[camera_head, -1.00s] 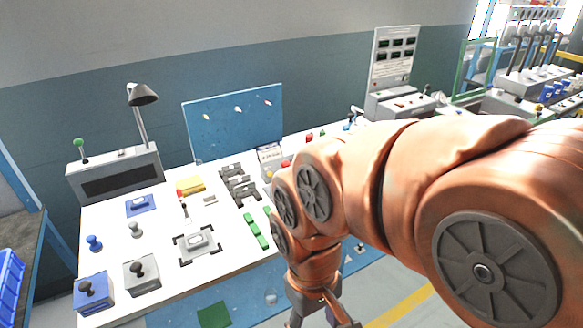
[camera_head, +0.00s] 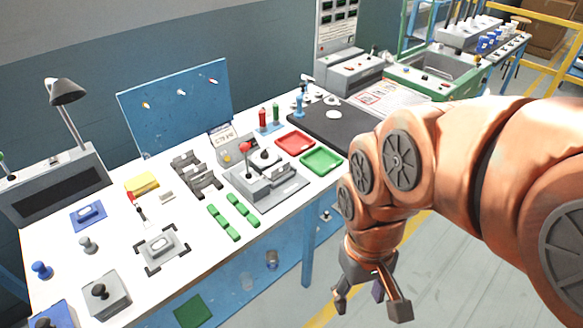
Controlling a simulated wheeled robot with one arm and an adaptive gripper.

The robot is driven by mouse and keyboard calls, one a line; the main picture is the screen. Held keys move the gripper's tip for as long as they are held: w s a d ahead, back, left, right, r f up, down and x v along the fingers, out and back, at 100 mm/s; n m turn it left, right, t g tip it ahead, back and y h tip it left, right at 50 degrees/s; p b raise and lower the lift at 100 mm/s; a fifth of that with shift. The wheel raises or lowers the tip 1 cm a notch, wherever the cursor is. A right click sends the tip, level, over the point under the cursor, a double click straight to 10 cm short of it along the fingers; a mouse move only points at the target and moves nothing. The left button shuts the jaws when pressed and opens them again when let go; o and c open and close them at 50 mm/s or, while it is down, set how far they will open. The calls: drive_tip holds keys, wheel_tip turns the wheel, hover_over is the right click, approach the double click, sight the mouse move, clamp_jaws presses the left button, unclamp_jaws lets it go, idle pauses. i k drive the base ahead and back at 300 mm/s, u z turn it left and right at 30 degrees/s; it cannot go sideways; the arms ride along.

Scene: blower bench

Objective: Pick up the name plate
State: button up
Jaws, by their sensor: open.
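A small pale flat plate (camera_head: 166,196) lies on the white bench top, just right of a red-handled tool. It is too small to read. A white card with dark lettering (camera_head: 222,137) stands at the back of the bench, in front of the blue panel. I cannot tell which of the two is the name plate. My gripper (camera_head: 371,300) is open and points down over the floor, past the bench's front edge. It is well to the right of both and touches neither.
The white bench (camera_head: 115,205) carries a grey fixture with a red-knobbed lever (camera_head: 262,180), green blocks (camera_head: 223,222), a red tray (camera_head: 295,143), a green tray (camera_head: 322,160) and a black mat (camera_head: 335,124). A lamp (camera_head: 67,93) rises at the left.

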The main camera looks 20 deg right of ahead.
sight(276, 174)
drive_tip(key=k, duration=1.05)
drive_tip(key=u, duration=0.95)
drive_tip(key=i, duration=0.85)
drive_tip(key=z, duration=0.05)
